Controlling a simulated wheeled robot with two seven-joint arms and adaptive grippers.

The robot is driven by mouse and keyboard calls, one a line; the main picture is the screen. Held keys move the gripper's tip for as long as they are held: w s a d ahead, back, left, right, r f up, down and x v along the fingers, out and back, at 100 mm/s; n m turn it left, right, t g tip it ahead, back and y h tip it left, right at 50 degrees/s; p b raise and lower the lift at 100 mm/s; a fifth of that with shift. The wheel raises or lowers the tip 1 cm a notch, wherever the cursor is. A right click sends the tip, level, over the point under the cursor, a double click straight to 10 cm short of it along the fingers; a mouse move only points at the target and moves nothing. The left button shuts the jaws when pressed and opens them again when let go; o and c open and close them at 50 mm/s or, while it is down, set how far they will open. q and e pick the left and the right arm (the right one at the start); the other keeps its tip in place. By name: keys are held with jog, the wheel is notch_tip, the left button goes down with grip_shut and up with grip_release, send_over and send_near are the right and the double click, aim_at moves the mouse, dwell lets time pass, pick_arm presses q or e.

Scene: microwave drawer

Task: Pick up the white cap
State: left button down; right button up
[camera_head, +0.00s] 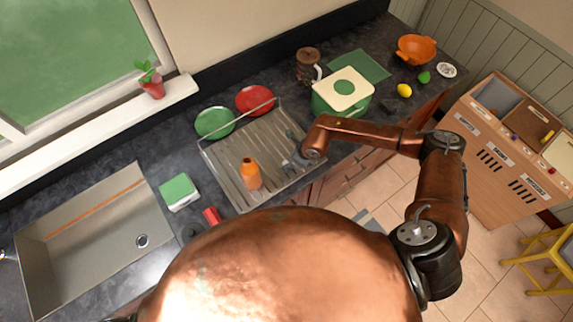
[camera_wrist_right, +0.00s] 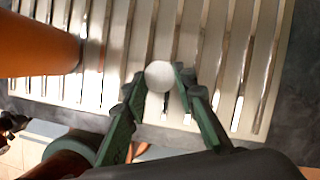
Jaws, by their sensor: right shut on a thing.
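The white cap (camera_wrist_right: 160,76) is a small round white thing between the fingertips of my right gripper (camera_wrist_right: 158,84) in the right wrist view. The green fingers touch it on both sides, shut on it, over the slatted drying rack (camera_wrist_right: 226,40). I cannot tell whether the cap still touches the rack. In the head view my right gripper (camera_head: 296,158) is over the rack's right part, and the cap is too small or hidden there. My left gripper is not in view.
An orange bottle (camera_head: 250,174) stands on the rack left of my right gripper; its side shows in the wrist view (camera_wrist_right: 35,45). Green (camera_head: 215,122) and red (camera_head: 254,99) plates stand behind. A sink (camera_head: 95,235) lies left. A green-and-cream container (camera_head: 343,92) stands right.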

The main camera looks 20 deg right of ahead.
aim_at(284, 163)
jog(key=shift+r, duration=0.1)
jog(key=shift+r, duration=0.25)
notch_tip(284, 163, up, 2)
jog(key=shift+r+b, duration=0.15)
jog(key=shift+b, duration=0.9)
jog(key=s+a+r+b, duration=0.4)
jog(key=s+a+r, duration=0.5)
jog(key=s+r, duration=0.1)
jog(key=shift+s, duration=0.4)
jog(key=shift+f, duration=0.1)
